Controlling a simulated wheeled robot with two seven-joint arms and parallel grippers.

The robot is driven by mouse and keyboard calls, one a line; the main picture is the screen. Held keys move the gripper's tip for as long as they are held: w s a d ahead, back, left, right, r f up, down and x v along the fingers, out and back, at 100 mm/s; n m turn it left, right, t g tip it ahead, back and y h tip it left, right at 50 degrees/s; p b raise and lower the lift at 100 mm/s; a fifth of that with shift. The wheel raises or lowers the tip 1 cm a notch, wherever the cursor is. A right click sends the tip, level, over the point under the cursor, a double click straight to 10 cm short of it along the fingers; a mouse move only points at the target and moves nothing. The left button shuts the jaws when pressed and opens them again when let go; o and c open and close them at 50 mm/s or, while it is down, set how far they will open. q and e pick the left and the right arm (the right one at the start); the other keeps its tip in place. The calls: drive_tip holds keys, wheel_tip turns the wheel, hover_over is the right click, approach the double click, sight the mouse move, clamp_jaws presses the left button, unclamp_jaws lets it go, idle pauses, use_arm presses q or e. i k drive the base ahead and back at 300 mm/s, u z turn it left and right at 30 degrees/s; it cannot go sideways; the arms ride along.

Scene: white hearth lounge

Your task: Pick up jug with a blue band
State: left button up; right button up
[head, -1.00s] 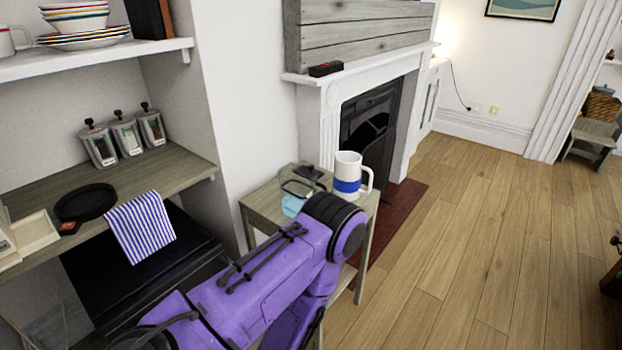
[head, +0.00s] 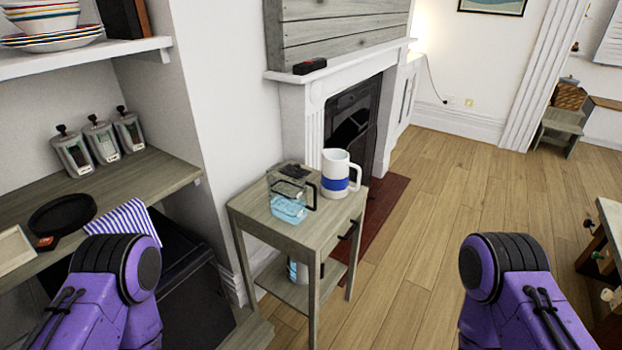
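The jug with a blue band (head: 337,166) is white with a handle on its right side. It stands upright on the top of a small wooden side table (head: 320,232), towards the back right. A clear glass jug (head: 290,190) with a dark handle and bluish contents stands to its left on the same top. My two purple arms show at the lower left and lower right of the head view, both apart from the table. Neither gripper can be seen.
A lower shelf of the side table holds a partly hidden container (head: 298,270). A wooden counter (head: 85,198) with a black pan (head: 62,215), a striped cloth (head: 125,220) and canisters (head: 103,142) is at left. The fireplace (head: 350,125) stands behind.

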sight(336, 165)
drive_tip(key=i, duration=1)
